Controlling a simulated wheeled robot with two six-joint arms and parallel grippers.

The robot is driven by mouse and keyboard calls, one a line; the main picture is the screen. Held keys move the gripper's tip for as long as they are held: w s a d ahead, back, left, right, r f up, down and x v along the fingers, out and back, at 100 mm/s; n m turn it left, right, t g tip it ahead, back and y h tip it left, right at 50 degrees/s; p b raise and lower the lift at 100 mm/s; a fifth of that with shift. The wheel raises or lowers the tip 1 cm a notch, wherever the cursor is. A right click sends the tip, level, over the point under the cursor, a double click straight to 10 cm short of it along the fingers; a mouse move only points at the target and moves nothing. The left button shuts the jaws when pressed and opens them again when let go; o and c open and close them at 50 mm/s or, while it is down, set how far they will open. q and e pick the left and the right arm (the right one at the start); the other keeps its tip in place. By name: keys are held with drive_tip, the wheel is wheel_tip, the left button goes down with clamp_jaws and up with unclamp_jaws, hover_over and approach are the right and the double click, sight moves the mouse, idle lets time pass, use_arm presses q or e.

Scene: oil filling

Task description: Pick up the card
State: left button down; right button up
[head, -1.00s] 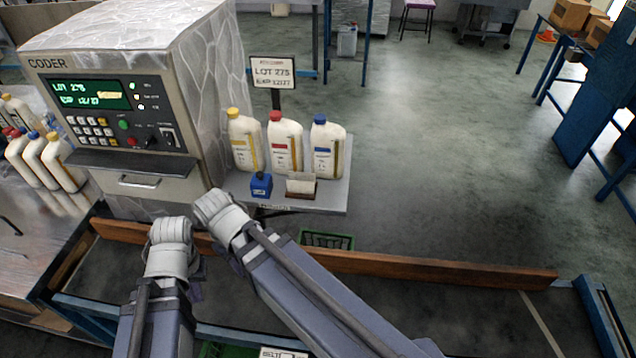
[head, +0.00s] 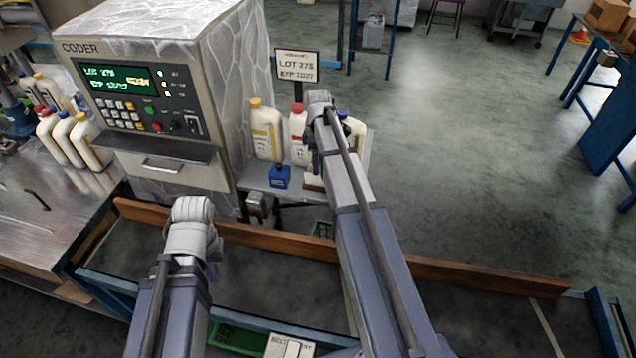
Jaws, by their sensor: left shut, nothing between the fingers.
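A white card in a brown holder (head: 313,183) is at the front of the small grey shelf. My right arm hides much of it. A printed sign, LOT 275 EXP 12/27 (head: 297,67), stands on a post behind the bottles. My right gripper (head: 314,162) is mostly hidden behind its wrist, over the shelf beside the card holder. Its fingers cannot be made out, nor whether it touches anything. My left gripper (head: 215,247) is mostly hidden beside its wrist, above the conveyor, shut and empty, away from the shelf.
A bottle with a yellow cap (head: 267,130), one with a red cap (head: 298,135) and a partly hidden third stand on the shelf. A blue stamp-like block (head: 279,178) sits in front. The coder (head: 150,100) is left. A wooden rail (head: 450,271) edges the conveyor.

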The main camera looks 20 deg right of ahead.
sight(318, 178)
drive_tip(key=shift+f+b, duration=0.65)
drive_tip(key=shift+f, duration=0.3)
drive_tip(key=shift+f, duration=0.15)
wheel_tip(318, 178, down, 5)
drive_tip(key=b, duration=0.5)
drive_tip(key=shift+w+d, duration=0.1)
drive_tip(key=shift+w, duration=0.05)
clamp_jaws()
